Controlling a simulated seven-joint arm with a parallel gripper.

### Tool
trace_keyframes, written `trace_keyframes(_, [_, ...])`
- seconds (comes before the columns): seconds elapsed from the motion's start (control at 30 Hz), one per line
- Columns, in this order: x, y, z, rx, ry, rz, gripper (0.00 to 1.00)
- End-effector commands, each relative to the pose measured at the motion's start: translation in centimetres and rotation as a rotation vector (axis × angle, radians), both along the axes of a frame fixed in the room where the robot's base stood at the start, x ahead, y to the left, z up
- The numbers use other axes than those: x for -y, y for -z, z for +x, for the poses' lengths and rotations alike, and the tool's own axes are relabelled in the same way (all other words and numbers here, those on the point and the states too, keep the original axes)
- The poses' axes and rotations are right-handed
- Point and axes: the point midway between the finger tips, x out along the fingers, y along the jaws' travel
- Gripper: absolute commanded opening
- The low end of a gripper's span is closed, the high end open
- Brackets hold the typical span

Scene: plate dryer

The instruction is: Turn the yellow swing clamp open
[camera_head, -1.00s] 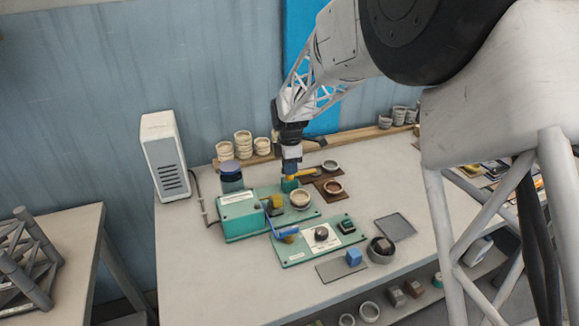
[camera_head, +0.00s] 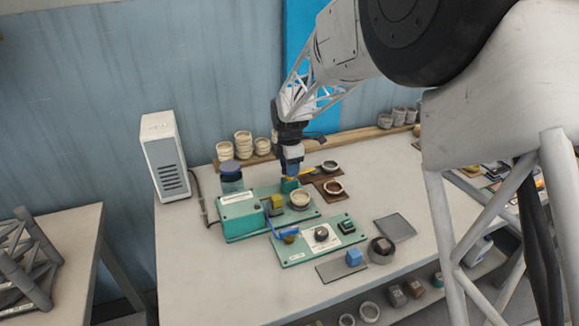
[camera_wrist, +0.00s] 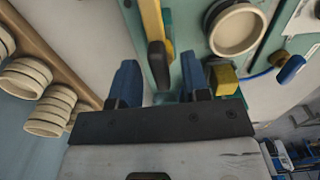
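The yellow swing clamp (camera_wrist: 152,22) shows in the wrist view as a yellow bar with a dark end, beside the edge of a green base plate (camera_head: 266,197). My gripper (camera_wrist: 160,82) is open, with one blue finger on each side of the bar's dark end in the picture. I cannot tell whether either finger touches the bar. In the head view, my gripper (camera_head: 290,172) points down just above the back of the green plate and hides part of the clamp.
A cream ring (camera_head: 300,198) sits on the green plate near the clamp. A blue lever (camera_head: 286,232) and a yellow block (camera_wrist: 224,78) are close by. A blue-lidded jar (camera_head: 230,170) stands at the left. Stacked cream rings (camera_head: 243,145) line the back shelf.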

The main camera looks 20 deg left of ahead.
Motion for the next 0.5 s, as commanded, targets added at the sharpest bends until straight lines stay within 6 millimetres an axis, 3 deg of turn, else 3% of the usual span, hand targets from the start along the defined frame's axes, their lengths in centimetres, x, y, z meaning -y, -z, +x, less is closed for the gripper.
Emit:
trace_keyframes(0.27, [0.0, 0.0, 0.0, 0.000, 0.001, 0.000, 0.43])
trace_keyframes(0.5, [0.0, -1.3, 0.0, 0.001, 0.001, 0.001, 0.43])
